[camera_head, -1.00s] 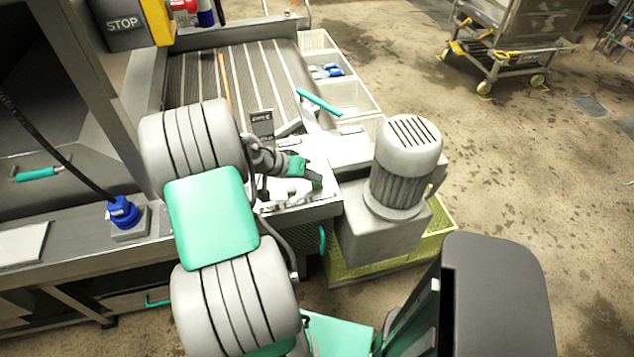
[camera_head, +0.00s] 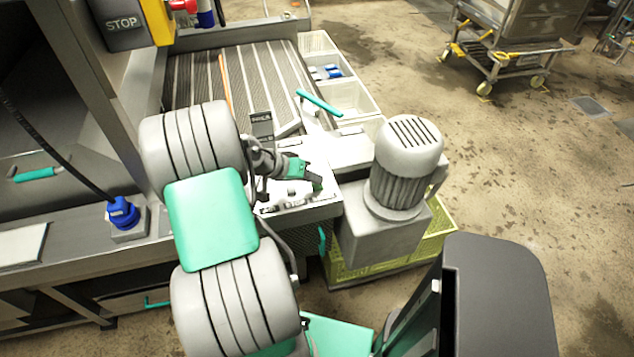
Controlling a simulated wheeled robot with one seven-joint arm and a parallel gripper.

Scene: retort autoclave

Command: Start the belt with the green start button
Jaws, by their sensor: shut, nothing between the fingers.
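The belt (camera_head: 270,78) is a dark conveyor with pale stripes at the top centre, behind my arm. A light control panel (camera_head: 325,200) with small dark markings lies at its near end. My gripper (camera_head: 316,184), dark with green parts, is shut and empty, low over the panel's right part. I cannot make out a green start button; my gripper and arm cover part of the panel. Whether the fingertips touch the panel cannot be told.
A grey ribbed motor (camera_head: 405,165) stands right of the panel above a yellow-green crate (camera_head: 440,232). A teal-handled lever (camera_head: 320,102) rises behind the panel. White bins (camera_head: 352,95) line the belt's right side. A STOP box (camera_head: 122,25) is at the upper left.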

